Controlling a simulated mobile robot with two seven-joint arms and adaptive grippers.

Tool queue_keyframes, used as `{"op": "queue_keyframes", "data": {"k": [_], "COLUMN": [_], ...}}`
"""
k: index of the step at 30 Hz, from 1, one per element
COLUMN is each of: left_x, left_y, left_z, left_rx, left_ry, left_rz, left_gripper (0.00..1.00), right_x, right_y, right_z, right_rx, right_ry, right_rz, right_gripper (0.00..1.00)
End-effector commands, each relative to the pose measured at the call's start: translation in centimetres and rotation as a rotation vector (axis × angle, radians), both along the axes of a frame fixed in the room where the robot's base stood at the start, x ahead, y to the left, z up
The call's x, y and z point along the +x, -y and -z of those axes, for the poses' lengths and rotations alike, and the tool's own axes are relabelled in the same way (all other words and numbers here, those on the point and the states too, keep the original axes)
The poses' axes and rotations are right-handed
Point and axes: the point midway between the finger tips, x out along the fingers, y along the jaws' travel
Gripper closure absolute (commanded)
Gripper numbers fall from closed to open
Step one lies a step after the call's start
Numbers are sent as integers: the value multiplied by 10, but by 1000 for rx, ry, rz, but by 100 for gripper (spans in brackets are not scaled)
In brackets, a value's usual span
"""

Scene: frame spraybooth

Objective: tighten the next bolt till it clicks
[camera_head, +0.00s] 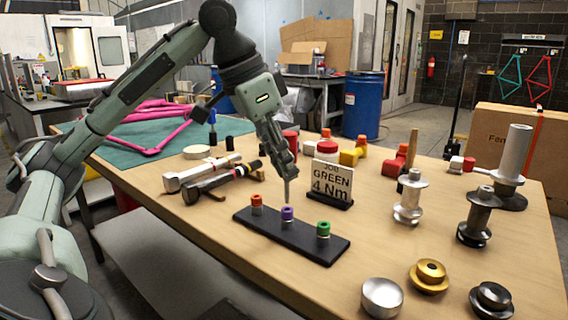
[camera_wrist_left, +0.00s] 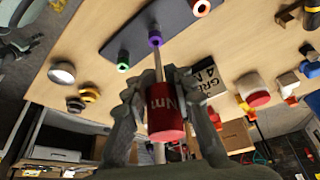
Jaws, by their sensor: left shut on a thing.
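My left gripper (camera_head: 284,160) is shut on a driver with a red handle (camera_wrist_left: 165,112) marked "Nm". The driver's thin shaft (camera_head: 287,192) points down to the purple bolt (camera_head: 287,214), the middle of three on a black bar (camera_head: 305,241). Its tip appears to meet the purple bolt, also in the left wrist view (camera_wrist_left: 155,38); exact seating is too small to tell. The orange bolt (camera_head: 257,203) is left of it, the green bolt (camera_head: 323,230) right. A sign (camera_head: 332,180) behind the bar reads "JOB GREEN 4 Nm". My right gripper is not in view.
Silver-and-black tools (camera_head: 205,174) lie left of the bar. Blue-handled (camera_head: 212,118) and black (camera_head: 229,143) items stand behind them. Metal hubs (camera_head: 410,197), a silver cap (camera_head: 382,297) and a gold part (camera_head: 429,275) stand at right.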

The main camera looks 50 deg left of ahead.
Motion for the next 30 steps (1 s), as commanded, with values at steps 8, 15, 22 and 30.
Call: {"op": "queue_keyframes", "data": {"k": [8, 15, 22, 30], "left_x": [0, 0, 0, 0], "left_y": [0, 0, 0, 0], "left_z": [1, 7, 12, 18], "left_rx": [-1, -1, -1, -1], "left_ry": [2, 2, 2, 2], "left_rz": [0, 0, 0, 0], "left_gripper": [100, 100, 100, 100], "right_x": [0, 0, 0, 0], "right_y": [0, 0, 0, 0], "right_z": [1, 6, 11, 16], "right_rx": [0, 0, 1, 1], "right_ry": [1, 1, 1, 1], "right_rz": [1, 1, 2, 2], "right_gripper": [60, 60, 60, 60]}}
